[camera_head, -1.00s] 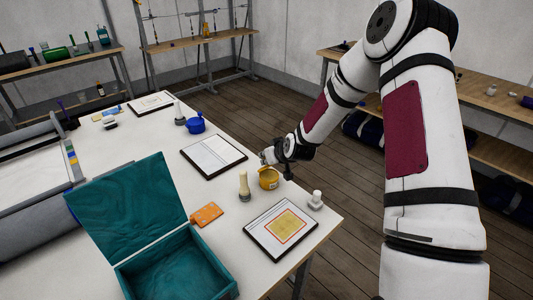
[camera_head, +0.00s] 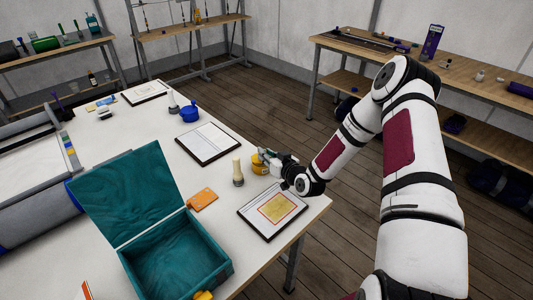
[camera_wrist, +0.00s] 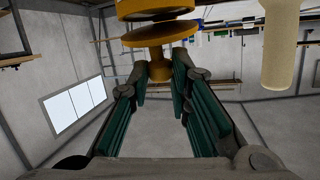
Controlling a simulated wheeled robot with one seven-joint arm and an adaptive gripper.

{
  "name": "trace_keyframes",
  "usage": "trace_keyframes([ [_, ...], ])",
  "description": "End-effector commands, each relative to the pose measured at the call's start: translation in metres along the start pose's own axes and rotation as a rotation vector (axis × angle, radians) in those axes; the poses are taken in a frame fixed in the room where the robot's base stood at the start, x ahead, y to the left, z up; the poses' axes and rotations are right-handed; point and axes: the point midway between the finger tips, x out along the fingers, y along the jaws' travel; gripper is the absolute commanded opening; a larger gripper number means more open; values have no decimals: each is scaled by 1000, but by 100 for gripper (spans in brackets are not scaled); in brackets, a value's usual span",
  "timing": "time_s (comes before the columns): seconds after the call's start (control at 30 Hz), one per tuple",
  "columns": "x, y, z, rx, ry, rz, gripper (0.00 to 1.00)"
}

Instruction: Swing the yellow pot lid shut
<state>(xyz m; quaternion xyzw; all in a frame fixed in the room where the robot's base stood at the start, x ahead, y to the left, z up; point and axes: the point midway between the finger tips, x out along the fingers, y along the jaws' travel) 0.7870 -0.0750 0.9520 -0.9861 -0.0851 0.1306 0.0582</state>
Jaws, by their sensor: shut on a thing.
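The yellow pot (camera_head: 257,164) stands near the table's right edge in the head view, partly hidden by my gripper (camera_head: 272,162). In the wrist view the pot's yellow body (camera_wrist: 155,9) is at the top edge, cut off. The round yellow lid (camera_wrist: 160,34) shows just below it, with a dark gap between the two. My gripper (camera_wrist: 161,78) is shut on the lid's small yellow knob (camera_wrist: 158,68), between its green-padded fingers. The lid's exact angle to the pot's rim cannot be told.
A cream-handled tool (camera_head: 238,173) stands close left of the pot and shows large in the wrist view (camera_wrist: 280,45). A framed sheet (camera_head: 272,212) lies in front.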

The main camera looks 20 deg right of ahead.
Motion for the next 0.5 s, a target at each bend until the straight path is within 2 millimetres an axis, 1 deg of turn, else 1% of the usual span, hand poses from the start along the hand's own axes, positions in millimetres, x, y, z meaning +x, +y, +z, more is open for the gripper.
trace_keyframes([
  [0.3,0,-1,2,1,-4,-3,0],
  [0.33,0,-1,2,1,-4,-3,23],
  [0.37,0,-1,2,1,-4,-3,30],
  [0.4,0,-1,2,1,-4,-3,39],
  [0.5,0,-1,2,1,-3,-2,39],
])
